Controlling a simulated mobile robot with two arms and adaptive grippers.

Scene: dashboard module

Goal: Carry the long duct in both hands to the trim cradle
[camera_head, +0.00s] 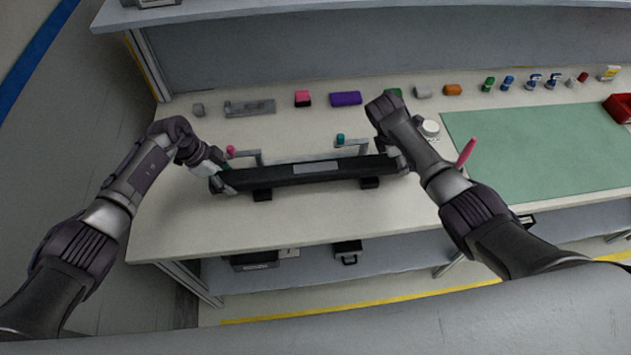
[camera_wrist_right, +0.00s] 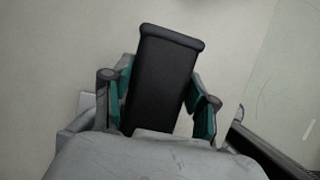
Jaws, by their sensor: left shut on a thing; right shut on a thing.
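The long black duct (camera_head: 345,168) lies across the middle of the bench in the head view, with a light label on it. My left gripper (camera_head: 222,180) is shut on its left end. My right gripper (camera_head: 400,158) is shut on its right end; in the right wrist view the black end of the duct (camera_wrist_right: 163,80) sits between the teal-padded fingers (camera_wrist_right: 160,105).
Two grey brackets stand behind the duct, near a pink knob (camera_head: 231,151) and a teal knob (camera_head: 340,139). Small coloured items, including a purple block (camera_head: 345,98), line the bench's back. A green mat (camera_head: 550,150) covers the right side. The bench front (camera_head: 300,225) is clear.

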